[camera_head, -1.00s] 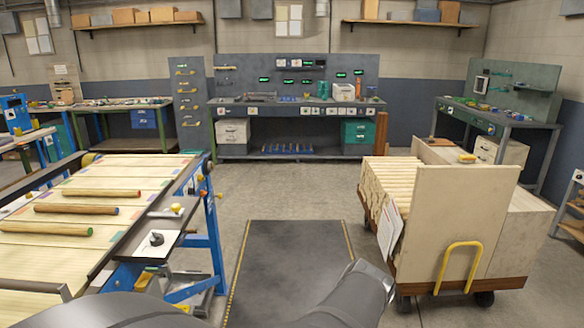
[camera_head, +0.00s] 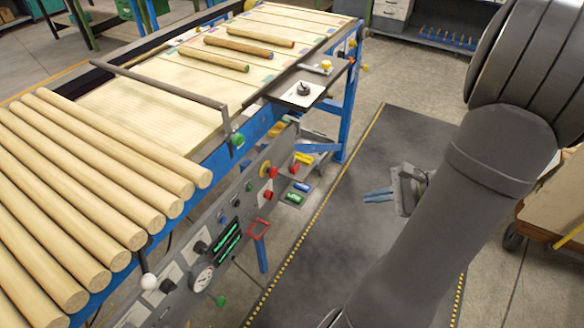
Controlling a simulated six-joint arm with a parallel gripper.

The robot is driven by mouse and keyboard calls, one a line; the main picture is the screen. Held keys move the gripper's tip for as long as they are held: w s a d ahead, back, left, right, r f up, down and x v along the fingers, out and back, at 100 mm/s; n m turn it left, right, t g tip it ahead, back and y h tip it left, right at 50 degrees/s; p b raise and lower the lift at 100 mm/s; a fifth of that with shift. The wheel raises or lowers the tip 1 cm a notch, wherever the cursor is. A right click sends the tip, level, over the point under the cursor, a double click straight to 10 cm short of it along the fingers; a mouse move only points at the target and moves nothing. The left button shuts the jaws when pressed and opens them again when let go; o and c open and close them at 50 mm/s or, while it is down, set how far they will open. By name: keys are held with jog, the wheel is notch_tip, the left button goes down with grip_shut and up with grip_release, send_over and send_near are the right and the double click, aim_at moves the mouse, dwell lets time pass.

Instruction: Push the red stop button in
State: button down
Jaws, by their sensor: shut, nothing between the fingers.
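The control panel (camera_head: 226,222) runs along the near side of the wood line. A red mushroom-shaped button with a yellow collar (camera_head: 271,172) stands out from its far end, looking like the stop button. A smaller red button (camera_head: 268,196) sits just below it. My gripper (camera_head: 366,196) is to the right of the panel, over the dark floor mat, with its fingers pointing left towards the panel. The fingers are together, nothing is held, and they are well apart from the buttons.
Several round wooden poles (camera_head: 100,190) lie on the line at the left. A red frame (camera_head: 259,228) and a white-knobbed lever (camera_head: 148,281) stick out from the panel. A tray with small coloured items (camera_head: 296,190) is beyond it. The mat (camera_head: 330,240) is clear.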

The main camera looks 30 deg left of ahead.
aim_at(276, 173)
jog(key=w+a+f+m+y, duration=0.3)
jog(key=a+f+m+y, duration=0.1)
jog(key=a+f, duration=0.4)
jog(key=w+a+f+m+t+y, duration=0.1)
jog(key=w+a+f+m+y, duration=0.2)
jog(key=a+f, duration=0.5)
jog(key=shift+w+a+f+m+t+y, duration=0.3)
jog(key=shift+w+f+m+y, duration=0.1)
jog(key=shift+w+f+m, duration=0.35)
jog(key=shift+a, duration=0.15)
jog(key=a, duration=1.3)
jog(key=shift+a, duration=0.4)
jog(key=shift+a+r, duration=0.1)
jog(key=shift+a, duration=0.9)
